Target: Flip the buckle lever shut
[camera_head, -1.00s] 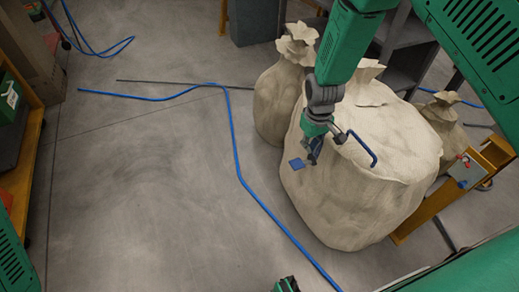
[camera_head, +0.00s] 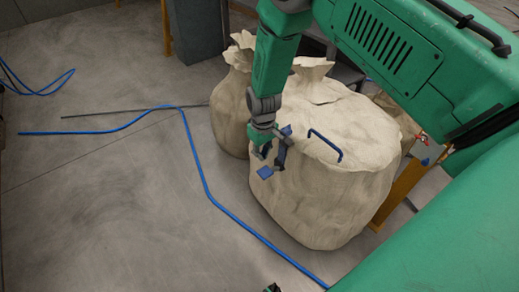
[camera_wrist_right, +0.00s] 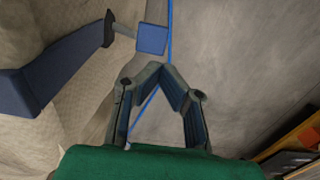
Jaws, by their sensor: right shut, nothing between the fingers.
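My right gripper (camera_head: 268,152) hangs in front of the big beige sack (camera_head: 330,205), at its left side. In the wrist view its fingers (camera_wrist_right: 160,75) meet at the tips with nothing between them. A small flat blue plate (camera_head: 265,172) shows just below the fingers; in the wrist view the plate (camera_wrist_right: 152,38) lies beyond the fingertips, apart from them, beside a thin grey rod. A thick blue bar (camera_wrist_right: 55,72) crosses the left of the wrist view. A bent blue handle (camera_head: 325,146) shows over the sack. I cannot tell which blue part is the buckle lever. The left gripper cannot be made out.
A smaller sack (camera_head: 229,110) stands left of the big one. A blue hose (camera_head: 207,185) runs along the floor. An orange frame (camera_head: 399,190) stands right of the big sack. The floor at left (camera_head: 100,215) is mostly free.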

